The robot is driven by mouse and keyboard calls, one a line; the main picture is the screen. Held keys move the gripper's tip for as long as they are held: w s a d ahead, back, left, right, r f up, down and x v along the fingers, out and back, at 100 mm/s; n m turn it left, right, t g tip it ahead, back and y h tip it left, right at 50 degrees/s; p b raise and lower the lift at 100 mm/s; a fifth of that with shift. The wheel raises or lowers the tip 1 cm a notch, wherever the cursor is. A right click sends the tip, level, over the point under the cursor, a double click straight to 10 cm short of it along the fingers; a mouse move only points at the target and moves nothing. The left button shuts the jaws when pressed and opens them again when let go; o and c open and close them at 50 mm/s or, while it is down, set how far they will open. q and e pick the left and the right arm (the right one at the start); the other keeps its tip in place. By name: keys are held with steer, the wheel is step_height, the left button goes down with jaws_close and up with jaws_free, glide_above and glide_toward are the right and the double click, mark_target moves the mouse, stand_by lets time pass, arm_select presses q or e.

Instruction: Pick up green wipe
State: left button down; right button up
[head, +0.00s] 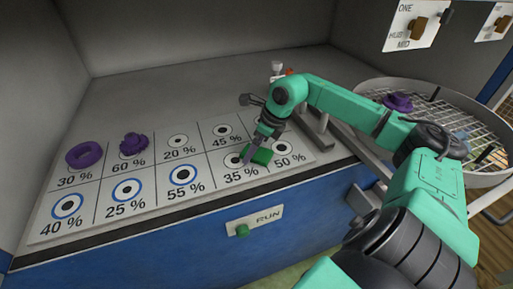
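The green wipe (259,156) is a small dark green block-like piece on the white percentage chart, near the 35 % cell. My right gripper (252,153) comes in from the right and points down at the wipe, with its fingertips at the wipe's left and upper side. The fingers are small and dark here, so I cannot tell whether they are closed on it. The wipe seems to be at or just above the chart surface. My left gripper is not in view.
The chart (97,209) holds a purple ring (84,154) at 30 % and a purple toothed part (133,145) at 60 %. A round wire rack (453,112) with another purple part (398,101) stands at right. A RUN plate with a green knob (243,230) is on the blue front.

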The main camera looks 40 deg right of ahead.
steer(key=shift+f, duration=0.2)
stand_by(0.3)
steer(key=c, duration=1.4)
steer(key=shift+o, duration=0.2)
steer(key=shift+r, duration=0.7)
step_height(320, 180, up, 9)
steer(key=p, duration=0.1)
steer(key=shift+p, duration=0.4)
